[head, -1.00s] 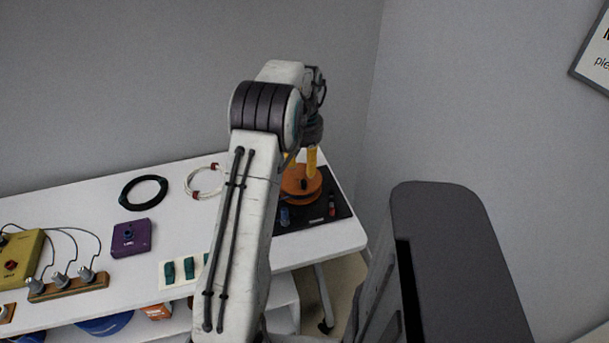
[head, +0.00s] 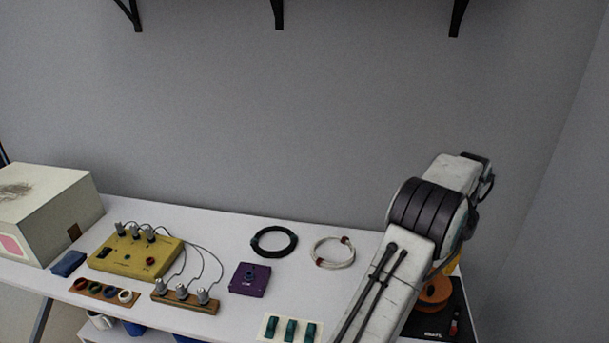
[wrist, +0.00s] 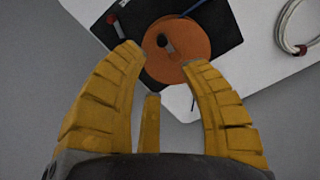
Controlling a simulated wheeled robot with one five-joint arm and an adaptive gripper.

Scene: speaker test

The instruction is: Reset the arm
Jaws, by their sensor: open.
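My arm reaches over the right end of the white table in the head view. My gripper (wrist: 160,62) shows in the wrist view with its yellow fingers spread apart, open and empty. Beyond the fingertips is an orange round object (wrist: 190,52) with a dark knob, on a black mat (wrist: 228,22). The orange object also shows in the head view (head: 436,293), partly hidden behind my arm. The gripper itself is mostly hidden by the arm there.
The white table (head: 210,228) bears a yellow box (head: 128,262) with cables, a purple box (head: 249,281), a black cable coil (head: 274,242), a white cable coil (head: 333,252) and green pieces (head: 290,329). A large pale box (head: 50,210) stands at the left. Shelf brackets (head: 278,12) are above.

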